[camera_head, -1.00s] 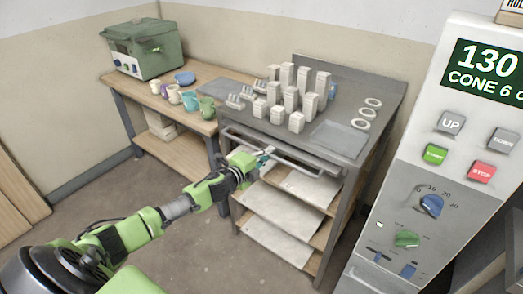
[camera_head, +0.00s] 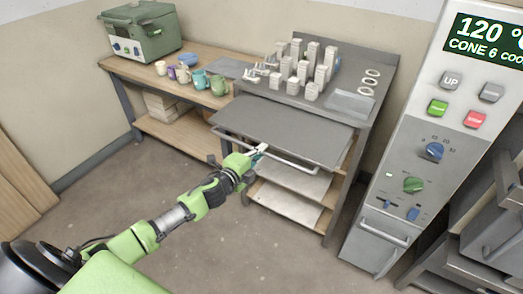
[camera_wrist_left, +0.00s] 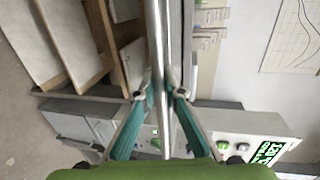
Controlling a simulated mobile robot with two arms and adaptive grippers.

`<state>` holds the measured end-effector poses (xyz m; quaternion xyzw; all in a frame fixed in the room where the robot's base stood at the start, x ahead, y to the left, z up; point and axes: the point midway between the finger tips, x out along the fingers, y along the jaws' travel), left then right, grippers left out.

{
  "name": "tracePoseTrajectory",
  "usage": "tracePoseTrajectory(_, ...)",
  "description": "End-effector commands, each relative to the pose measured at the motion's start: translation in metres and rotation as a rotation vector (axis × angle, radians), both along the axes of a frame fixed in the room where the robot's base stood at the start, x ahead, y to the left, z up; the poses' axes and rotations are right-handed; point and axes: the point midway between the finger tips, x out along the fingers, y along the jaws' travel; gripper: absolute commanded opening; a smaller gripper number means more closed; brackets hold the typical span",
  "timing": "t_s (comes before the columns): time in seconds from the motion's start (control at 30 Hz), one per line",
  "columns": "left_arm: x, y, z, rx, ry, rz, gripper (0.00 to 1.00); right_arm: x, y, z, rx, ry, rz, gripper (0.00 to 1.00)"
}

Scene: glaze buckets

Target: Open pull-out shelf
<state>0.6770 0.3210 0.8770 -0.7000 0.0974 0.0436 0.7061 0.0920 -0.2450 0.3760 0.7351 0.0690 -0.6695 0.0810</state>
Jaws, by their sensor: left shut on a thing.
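The pull-out shelf (camera_head: 285,127) is a flat grey board under the top of the grey metal workstation. It is out, sticking forward of the table's front. A long bar handle (camera_head: 290,163) runs along its front edge. My left gripper (camera_head: 260,150) is shut on the handle, near its middle. In the left wrist view the bar handle (camera_wrist_left: 155,60) runs between the two teal fingers of the gripper (camera_wrist_left: 163,95). My right gripper is not in view.
Lower shelves (camera_head: 288,205) with pale boards sit below. White blocks (camera_head: 305,68) and rings stand on the workstation top. A kiln controller (camera_head: 425,150) stands at right. A wooden bench (camera_head: 190,90) holds mugs and a green machine (camera_head: 140,32). The floor in front is clear.

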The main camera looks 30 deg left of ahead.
Motion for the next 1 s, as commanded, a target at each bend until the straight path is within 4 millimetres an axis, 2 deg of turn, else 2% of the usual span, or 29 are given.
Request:
tracePoseTrajectory(0.2, -0.001, 0.000, -0.001, 0.001, 0.000, -0.002, 0.00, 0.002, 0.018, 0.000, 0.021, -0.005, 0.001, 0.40)
tracePoseTrajectory(0.33, -0.001, 0.000, -0.001, 0.001, 0.000, -0.002, 0.00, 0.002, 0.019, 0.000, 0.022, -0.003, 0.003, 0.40)
tracePoseTrajectory(0.37, -0.001, 0.000, -0.001, 0.001, 0.000, -0.002, 0.17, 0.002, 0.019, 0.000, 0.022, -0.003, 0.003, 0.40)
tracePoseTrajectory(0.4, -0.001, 0.000, -0.001, 0.001, 0.001, -0.002, 0.27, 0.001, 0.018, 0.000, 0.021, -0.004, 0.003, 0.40)
tracePoseTrajectory(0.77, -0.002, 0.000, 0.000, 0.001, 0.001, -0.002, 0.27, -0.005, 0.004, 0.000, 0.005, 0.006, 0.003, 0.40)
tracePoseTrajectory(0.87, -0.008, 0.000, 0.000, 0.001, 0.002, -0.002, 0.27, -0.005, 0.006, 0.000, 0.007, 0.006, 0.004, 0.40)
tracePoseTrajectory(1.0, -0.029, 0.002, 0.003, 0.002, 0.003, -0.002, 0.27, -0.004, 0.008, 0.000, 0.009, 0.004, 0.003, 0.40)
